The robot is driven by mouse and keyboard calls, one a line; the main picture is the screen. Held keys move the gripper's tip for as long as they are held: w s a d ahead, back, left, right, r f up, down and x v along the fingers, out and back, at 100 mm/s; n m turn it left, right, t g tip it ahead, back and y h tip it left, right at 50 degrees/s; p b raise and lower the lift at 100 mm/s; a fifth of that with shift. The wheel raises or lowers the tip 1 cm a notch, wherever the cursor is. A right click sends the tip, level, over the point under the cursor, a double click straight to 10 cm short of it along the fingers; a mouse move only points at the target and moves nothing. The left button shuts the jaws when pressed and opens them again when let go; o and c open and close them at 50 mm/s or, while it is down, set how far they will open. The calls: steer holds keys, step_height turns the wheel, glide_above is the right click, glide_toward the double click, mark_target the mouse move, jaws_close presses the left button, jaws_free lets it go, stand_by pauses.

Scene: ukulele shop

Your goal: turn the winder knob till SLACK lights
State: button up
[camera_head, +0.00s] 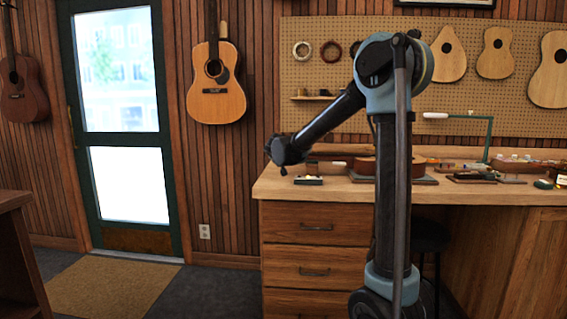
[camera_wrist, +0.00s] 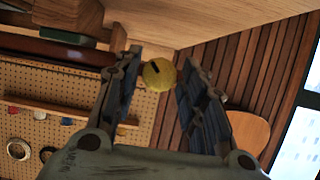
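A round yellow knob (camera_wrist: 158,74) with a short dark mark on its face shows in the wrist view. My gripper (camera_wrist: 160,60) is open, with one finger on each side of the knob near the fingertips. The knob looks close to both fingers, but I cannot tell whether either touches it. In the head view the end of my arm hangs over the left end of the wooden bench (camera_head: 335,192), and the knob and fingers cannot be made out there. I see no SLACK light or label in either view.
A small dark block (camera_head: 308,180) lies on the bench's left end. A brown instrument body (camera_head: 363,166) lies behind my arm, with several tools farther right. A pegboard (camera_head: 290,85) stands behind the bench. A guitar (camera_head: 216,95) hangs left, beside the door (camera_head: 118,100).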

steer(key=shift+w+f, duration=0.2)
steer(key=shift+w, duration=0.3)
steer(key=c, duration=0.8)
